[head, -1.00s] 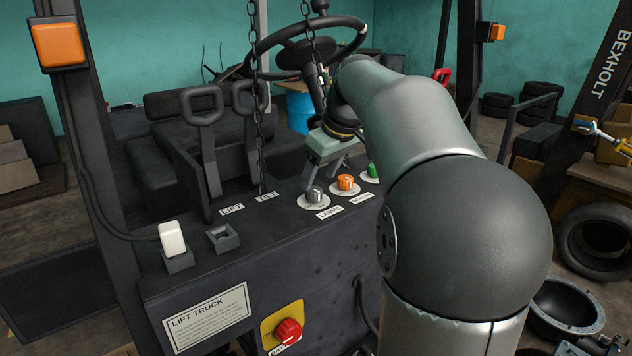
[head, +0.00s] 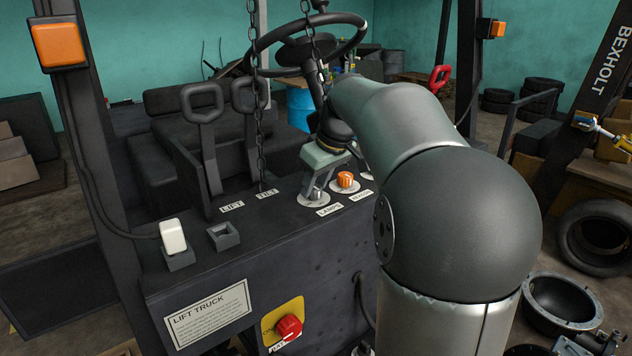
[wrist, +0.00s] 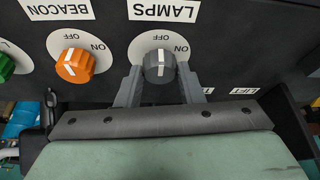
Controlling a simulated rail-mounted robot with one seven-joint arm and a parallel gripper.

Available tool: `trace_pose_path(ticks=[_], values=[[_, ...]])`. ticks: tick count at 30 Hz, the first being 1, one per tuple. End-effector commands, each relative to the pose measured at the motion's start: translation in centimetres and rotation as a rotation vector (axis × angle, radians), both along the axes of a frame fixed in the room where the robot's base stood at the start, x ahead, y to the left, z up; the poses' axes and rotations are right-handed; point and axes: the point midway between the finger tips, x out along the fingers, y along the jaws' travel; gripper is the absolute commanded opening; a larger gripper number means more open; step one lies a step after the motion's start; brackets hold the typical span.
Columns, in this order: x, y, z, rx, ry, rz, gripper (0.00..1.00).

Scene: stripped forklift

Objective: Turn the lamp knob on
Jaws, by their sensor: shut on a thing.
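The grey lamp knob (wrist: 159,68) sits on a white round plate under the LAMPS label in the wrist view. Its white line points toward OFF; ON is printed to the right of OFF in that view. My gripper (wrist: 160,84) has one finger on each side of the knob and is shut on it. In the head view, my gripper (head: 317,184) reaches down onto the lamp knob (head: 316,194), partly hiding it.
The orange beacon knob (wrist: 75,65) is close beside the lamp knob, with a green knob (wrist: 5,66) beyond it. Lift and tilt levers (head: 203,130), a hanging chain (head: 259,130) and the steering wheel (head: 310,40) stand near my arm.

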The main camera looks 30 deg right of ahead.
Motion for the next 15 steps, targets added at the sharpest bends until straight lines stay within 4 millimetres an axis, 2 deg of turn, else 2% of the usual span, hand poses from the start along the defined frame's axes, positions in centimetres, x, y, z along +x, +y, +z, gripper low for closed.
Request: trace_pose_path(ticks=[8, 15], values=[[-0.01, 0.16, 0.0, -0.002, -0.003, -0.092, 0.11], [-0.01, 0.34, -0.02, -0.002, -0.004, -0.28, 0.11]])
